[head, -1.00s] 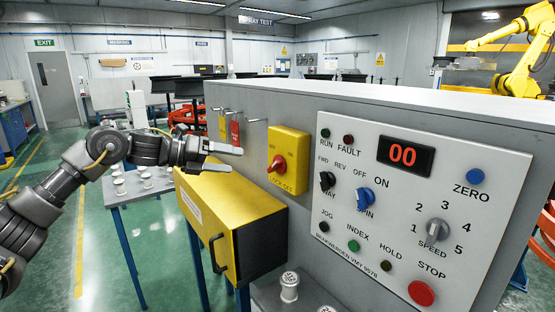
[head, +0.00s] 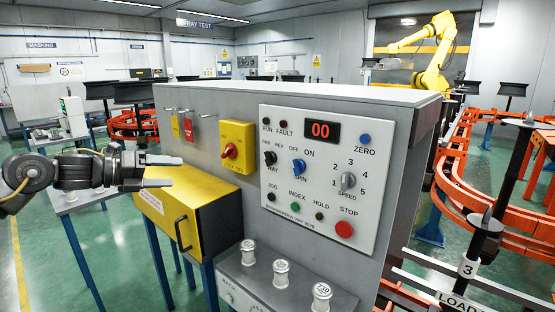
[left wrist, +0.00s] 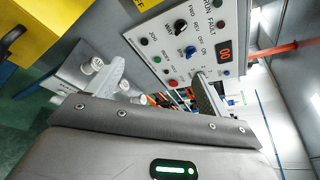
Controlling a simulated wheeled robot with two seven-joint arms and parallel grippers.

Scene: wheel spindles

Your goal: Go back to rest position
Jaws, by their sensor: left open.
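My left gripper (head: 176,172) is open and empty at the left of the head view. Its two fingers point right, in front of the yellow box (head: 200,207) as seen from the head. In the left wrist view, the fingers (left wrist: 160,80) stand apart with nothing between them. The grey control panel (head: 318,180) is to the right of the gripper and shows a red 00. The panel also shows in the left wrist view (left wrist: 195,45). My right gripper is not in view.
A yellow lock-off switch (head: 237,133) and hanging tags (head: 188,128) are on the cabinet face. Several white spindles (head: 281,272) stand on a grey unit below. Orange rails (head: 490,200) and a numbered post (head: 483,240) are at right. Green floor shows at left.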

